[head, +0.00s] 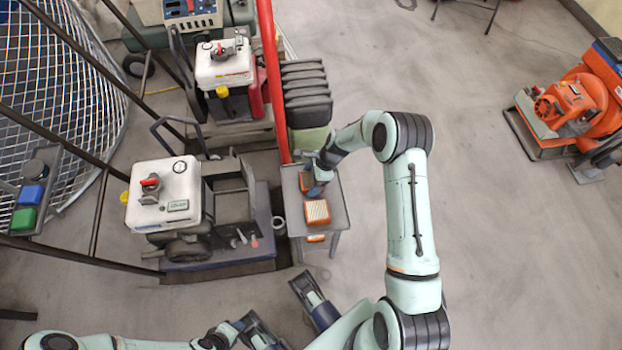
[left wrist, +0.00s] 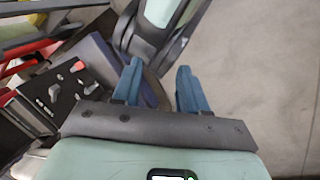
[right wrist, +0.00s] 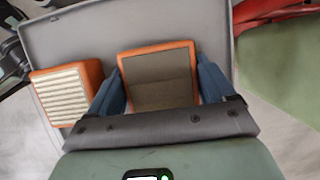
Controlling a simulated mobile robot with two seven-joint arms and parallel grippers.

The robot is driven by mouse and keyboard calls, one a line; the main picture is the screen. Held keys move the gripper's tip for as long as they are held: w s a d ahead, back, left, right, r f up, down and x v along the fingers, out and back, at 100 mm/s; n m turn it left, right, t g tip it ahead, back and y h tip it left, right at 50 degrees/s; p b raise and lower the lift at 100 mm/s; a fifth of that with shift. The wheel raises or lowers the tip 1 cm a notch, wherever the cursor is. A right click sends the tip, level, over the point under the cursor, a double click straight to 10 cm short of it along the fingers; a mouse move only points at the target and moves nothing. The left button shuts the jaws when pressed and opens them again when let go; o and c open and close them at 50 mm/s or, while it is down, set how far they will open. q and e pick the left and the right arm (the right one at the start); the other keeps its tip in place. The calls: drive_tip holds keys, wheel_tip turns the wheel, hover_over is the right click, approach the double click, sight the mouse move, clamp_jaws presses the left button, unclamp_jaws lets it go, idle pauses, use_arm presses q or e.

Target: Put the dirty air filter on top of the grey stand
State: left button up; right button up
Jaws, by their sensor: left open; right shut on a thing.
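The dirty air filter (right wrist: 158,80) has an orange frame and a dull grey-brown face. In the right wrist view it sits between the two blue fingers of my right gripper (right wrist: 162,88), which is shut on it. In the head view the filter (head: 305,183) is partly hidden by my right gripper (head: 318,176), over the far part of the grey stand (head: 338,192). The stand's grey top (right wrist: 215,20) also shows behind the filter in the right wrist view. I cannot tell whether the filter touches the top. My left gripper (left wrist: 160,90) is open and empty, away from the stand.
A clean filter (head: 317,212) with pale pleats lies on the stand beside the dirty one. Another orange piece (head: 316,238) shows at the stand's near edge. A white-topped machine (head: 165,195) stands left. A red post (head: 270,80) rises behind.

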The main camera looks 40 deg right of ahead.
drive_tip(key=shift+r, duration=0.1)
drive_tip(key=o, duration=0.9)
drive_tip(key=shift+r, duration=0.1)
use_arm(q)
drive_tip(key=shift+g+h, duration=0.3)
drive_tip(key=shift+g, duration=0.3)
drive_tip(key=s+r+p, duration=0.1)
drive_tip(key=s+d+r, duration=0.1)
drive_tip(key=s+r+p, duration=0.1)
drive_tip(key=s, duration=0.1)
drive_tip(key=shift+d+r+p, duration=0.1)
drive_tip(key=shift+d+p, duration=0.2)
drive_tip(key=shift+d, duration=0.05)
use_arm(e)
drive_tip(key=v, duration=1.2)
